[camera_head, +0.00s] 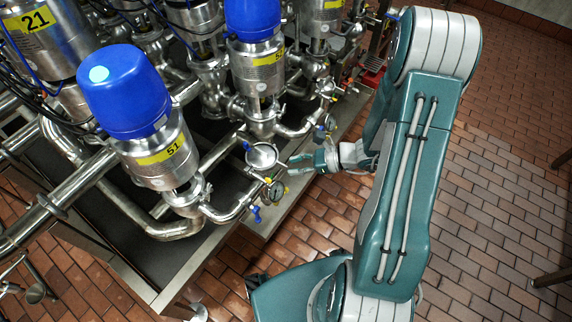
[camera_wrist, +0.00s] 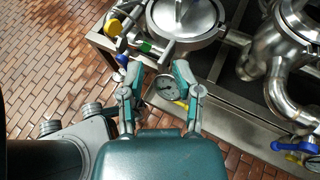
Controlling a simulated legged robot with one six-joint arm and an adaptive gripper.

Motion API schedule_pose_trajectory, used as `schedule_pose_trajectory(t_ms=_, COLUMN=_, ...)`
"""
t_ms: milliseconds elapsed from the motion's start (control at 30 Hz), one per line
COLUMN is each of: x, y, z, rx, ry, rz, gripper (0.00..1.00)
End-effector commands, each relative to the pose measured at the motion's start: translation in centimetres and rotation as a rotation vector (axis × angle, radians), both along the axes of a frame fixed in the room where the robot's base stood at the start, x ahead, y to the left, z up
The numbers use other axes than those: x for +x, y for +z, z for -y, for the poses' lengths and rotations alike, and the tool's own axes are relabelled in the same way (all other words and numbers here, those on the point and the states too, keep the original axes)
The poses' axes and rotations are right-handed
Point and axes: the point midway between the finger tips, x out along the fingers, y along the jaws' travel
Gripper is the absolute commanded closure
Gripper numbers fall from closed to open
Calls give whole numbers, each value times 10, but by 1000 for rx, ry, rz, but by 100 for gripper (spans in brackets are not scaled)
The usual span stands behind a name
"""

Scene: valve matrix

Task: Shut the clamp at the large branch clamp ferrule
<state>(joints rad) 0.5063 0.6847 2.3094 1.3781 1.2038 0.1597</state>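The large branch ferrule, a round steel cap-like fitting (camera_head: 261,156), sits at the end of a pipe branch on the skid's near edge. In the wrist view it is the large shiny disc (camera_wrist: 185,16) at the top, with a clamp ring around its rim. A short metal clamp part (camera_wrist: 166,50) sticks out at its lower left. I cannot tell whether the clamp is closed. My gripper (camera_head: 297,166) is just right of the ferrule in the head view.
A pressure gauge (camera_wrist: 168,87) shows beside the right finger. Blue-capped valve 51 (camera_head: 124,92) stands to the left. Brick floor (camera_head: 490,190) at right is mostly clear.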

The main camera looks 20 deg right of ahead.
Motion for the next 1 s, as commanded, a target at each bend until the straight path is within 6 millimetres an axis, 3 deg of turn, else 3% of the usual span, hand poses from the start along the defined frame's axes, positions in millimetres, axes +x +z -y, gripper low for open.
schedule_pose_trajectory(t_ms=200, x=-14, y=18, z=42, rx=-3, ry=-7, rz=4, gripper=57)
schedule_pose_trajectory(t_ms=400, x=-24, y=29, z=69, rx=-1, ry=-4, rz=3, gripper=57)
schedule_pose_trajectory(t_ms=1000, x=-28, y=32, z=76, rx=0, ry=-2, rz=1, gripper=57)
